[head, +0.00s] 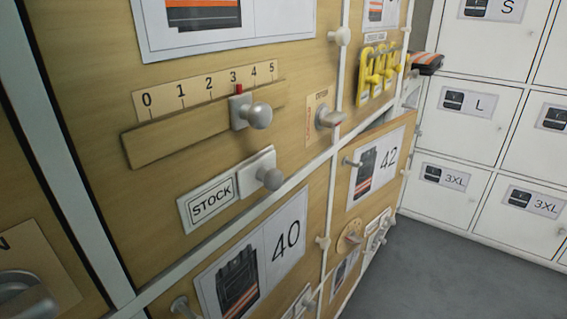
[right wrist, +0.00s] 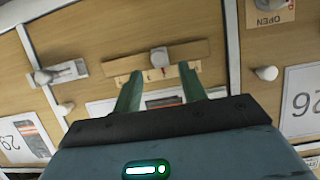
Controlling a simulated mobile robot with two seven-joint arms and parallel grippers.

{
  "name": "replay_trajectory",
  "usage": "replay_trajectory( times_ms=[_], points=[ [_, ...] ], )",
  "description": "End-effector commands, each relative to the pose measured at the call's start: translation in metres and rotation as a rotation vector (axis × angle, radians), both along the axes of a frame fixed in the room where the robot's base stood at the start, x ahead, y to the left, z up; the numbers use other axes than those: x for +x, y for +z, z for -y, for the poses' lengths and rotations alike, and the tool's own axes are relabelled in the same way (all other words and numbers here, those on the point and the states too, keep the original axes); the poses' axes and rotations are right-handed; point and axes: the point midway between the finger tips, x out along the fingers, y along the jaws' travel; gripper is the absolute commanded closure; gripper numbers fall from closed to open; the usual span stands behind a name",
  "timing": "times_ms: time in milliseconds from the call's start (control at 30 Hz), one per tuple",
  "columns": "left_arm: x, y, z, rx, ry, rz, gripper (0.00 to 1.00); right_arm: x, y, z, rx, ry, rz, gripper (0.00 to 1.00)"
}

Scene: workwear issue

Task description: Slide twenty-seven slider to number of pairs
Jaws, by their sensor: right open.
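In the right wrist view, turned upside down, a wooden slider track (right wrist: 115,67) carries a grey knob (right wrist: 158,57) with a red pointer near the middle of its number scale. The digits are too small to read. My right gripper (right wrist: 160,70) is open and empty. Its two green fingers point at the track, with the knob between them in the picture; contact is not visible. The card by this slider is mostly hidden by the gripper. The head view shows a slider (head: 165,136) marked 0 to 5, its knob (head: 258,115) and red pointer at 3. Neither gripper is in that view.
A STOCK plate (head: 210,203) with a knobbed cover sits below the head-view slider. In the wrist view, a knobbed plate (right wrist: 75,69) and round knobs (right wrist: 267,73) flank the track.

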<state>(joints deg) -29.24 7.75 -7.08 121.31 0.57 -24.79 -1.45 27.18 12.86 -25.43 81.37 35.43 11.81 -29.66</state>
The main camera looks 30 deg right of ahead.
Motion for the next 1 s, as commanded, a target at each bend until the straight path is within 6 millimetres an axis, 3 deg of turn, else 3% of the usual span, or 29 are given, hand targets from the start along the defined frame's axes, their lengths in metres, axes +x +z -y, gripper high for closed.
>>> replay_trajectory(
  times_ms=[200,533,833,1000],
  points=[
    [0.006,-0.007,0.0,0.0,0.0,0.009,1.0,0.017,-0.008,-0.006,0.0,0.0,-0.001,0.58],
    [0.007,-0.007,0.0,0.0,0.0,0.009,1.0,0.019,-0.008,-0.007,0.0,0.001,-0.001,0.6],
    [0.002,-0.007,0.0,0.0,0.0,0.0,1.0,0.019,-0.008,-0.007,0.0,0.0,-0.001,0.99],
    [-0.001,-0.007,0.0,-0.001,0.0,-0.004,1.0,0.019,-0.008,-0.007,0.0,0.0,-0.001,1.0]
  ],
)
